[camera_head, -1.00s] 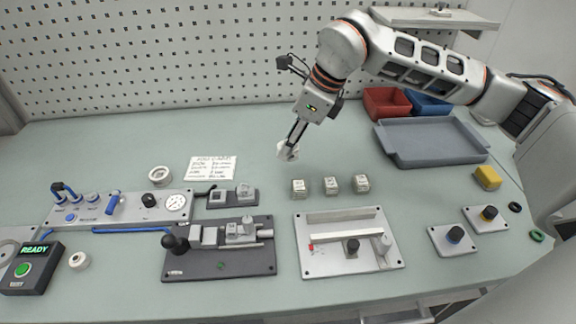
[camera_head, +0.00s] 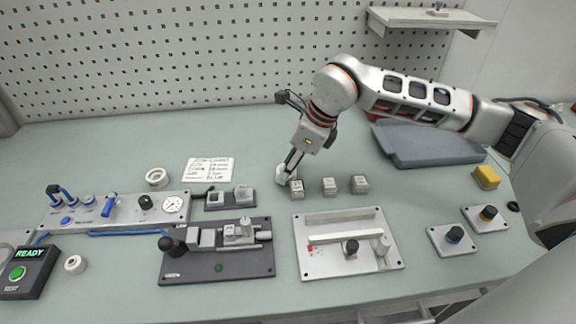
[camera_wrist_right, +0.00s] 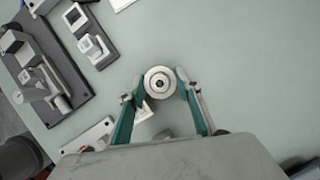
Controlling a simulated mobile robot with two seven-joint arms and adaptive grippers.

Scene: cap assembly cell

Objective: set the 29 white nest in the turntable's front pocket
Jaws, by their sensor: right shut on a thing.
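My right gripper (camera_head: 286,171) is shut on a round white nest (camera_wrist_right: 160,83), a ring with a dark centre hole, gripped between its two fingertips (camera_wrist_right: 161,86). In the head view the held nest (camera_head: 283,177) shows low over the bench, just left of the first small block; I cannot tell whether it touches the bench. No number is readable on it. Two other white rings lie on the bench, one behind the valve panel (camera_head: 157,177) and one near the front left (camera_head: 75,264). My left gripper is not in view.
Three small grey blocks (camera_head: 329,186) stand in a row close to the gripper. A dark fixture plate (camera_head: 218,268) and a light fixture plate (camera_head: 349,260) lie in front. A grey tray (camera_head: 440,151) stands at the back right. The bench behind the gripper is clear.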

